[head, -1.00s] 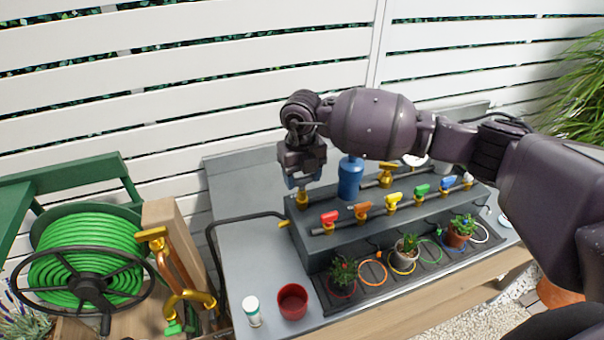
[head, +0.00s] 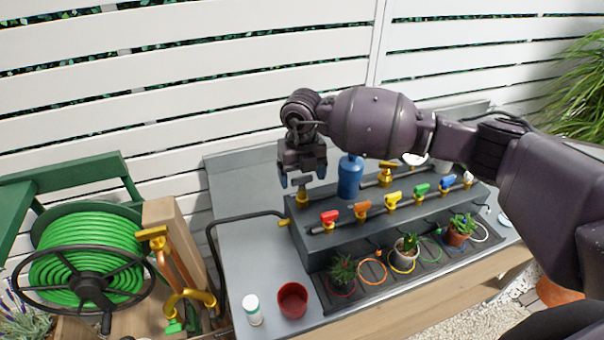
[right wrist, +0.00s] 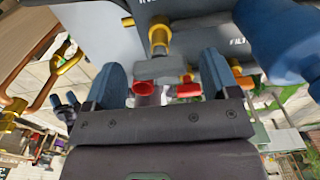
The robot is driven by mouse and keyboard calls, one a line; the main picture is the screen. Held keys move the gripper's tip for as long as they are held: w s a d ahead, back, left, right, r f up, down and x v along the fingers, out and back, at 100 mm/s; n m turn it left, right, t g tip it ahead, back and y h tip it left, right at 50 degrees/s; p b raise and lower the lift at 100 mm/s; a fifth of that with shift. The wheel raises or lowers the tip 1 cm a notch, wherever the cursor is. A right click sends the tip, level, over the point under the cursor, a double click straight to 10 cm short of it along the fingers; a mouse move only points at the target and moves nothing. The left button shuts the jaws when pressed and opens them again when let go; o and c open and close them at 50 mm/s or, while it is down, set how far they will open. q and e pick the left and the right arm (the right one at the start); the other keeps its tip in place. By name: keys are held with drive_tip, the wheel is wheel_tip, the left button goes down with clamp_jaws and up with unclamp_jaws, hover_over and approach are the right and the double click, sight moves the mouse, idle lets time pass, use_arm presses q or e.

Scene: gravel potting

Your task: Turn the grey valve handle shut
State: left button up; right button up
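The grey valve handle (head: 301,182) sits on a brass valve (head: 302,199) at the left end of the grey stepped bench. My right gripper (head: 302,178) is just above it, its two blue-tipped fingers spread. In the right wrist view, the grey handle (right wrist: 176,73) lies between the open fingers of the gripper (right wrist: 162,78), with a gap on each side. The brass stem (right wrist: 159,38) shows beyond it.
A blue bottle (head: 349,177) stands close right of the gripper. Red (head: 329,217), orange (head: 361,208) and yellow (head: 392,199) valve handles line the front step. Another brass valve (head: 386,172) stands behind. A red cup (head: 292,300) is at the front left.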

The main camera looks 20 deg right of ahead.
sight(302, 177)
wheel_tip(302, 177, up, 11)
drive_tip(key=shift+b, duration=0.35)
idle(0.3)
drive_tip(key=shift+f, duration=0.15)
